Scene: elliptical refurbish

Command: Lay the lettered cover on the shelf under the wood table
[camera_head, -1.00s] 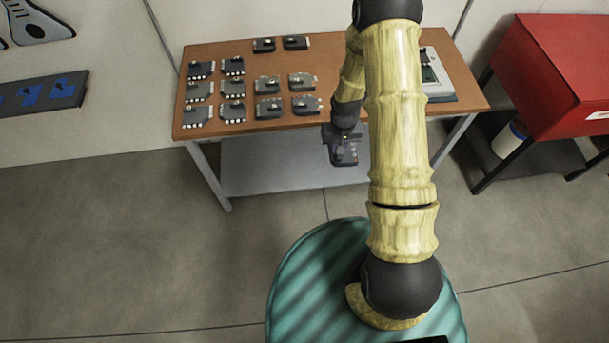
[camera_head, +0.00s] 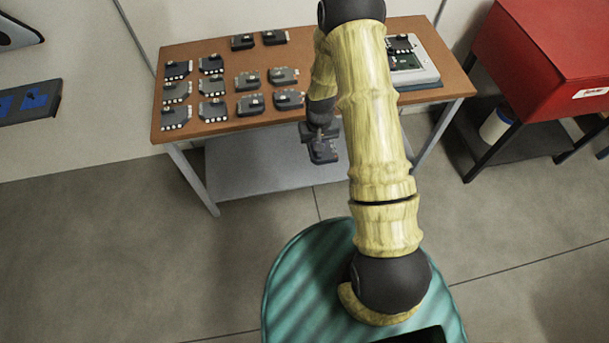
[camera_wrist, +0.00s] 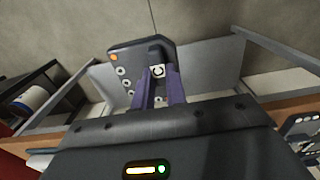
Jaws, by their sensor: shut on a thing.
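My gripper (camera_head: 321,143) is in front of the front edge of the wood table (camera_head: 225,57), at the right of the table's middle. It is shut on a small dark grey cover (camera_wrist: 141,62) with a white lettered square, a row of round studs and an orange dot. In the wrist view my purple fingers (camera_wrist: 159,89) grip it near the white square. The head view shows the cover small, just below my gripper (camera_head: 322,155); its letter is too small to read there. The grey shelf (camera_head: 245,168) under the table lies behind and below the cover, and its visible part is bare.
Several similar dark parts (camera_head: 211,110) lie on the tabletop's left and middle. A pale device with a green board (camera_head: 412,62) sits at its right. Table legs (camera_head: 193,178) frame the shelf. A red cabinet (camera_head: 535,50) stands at right, with a white cylinder (camera_head: 496,124) beneath.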

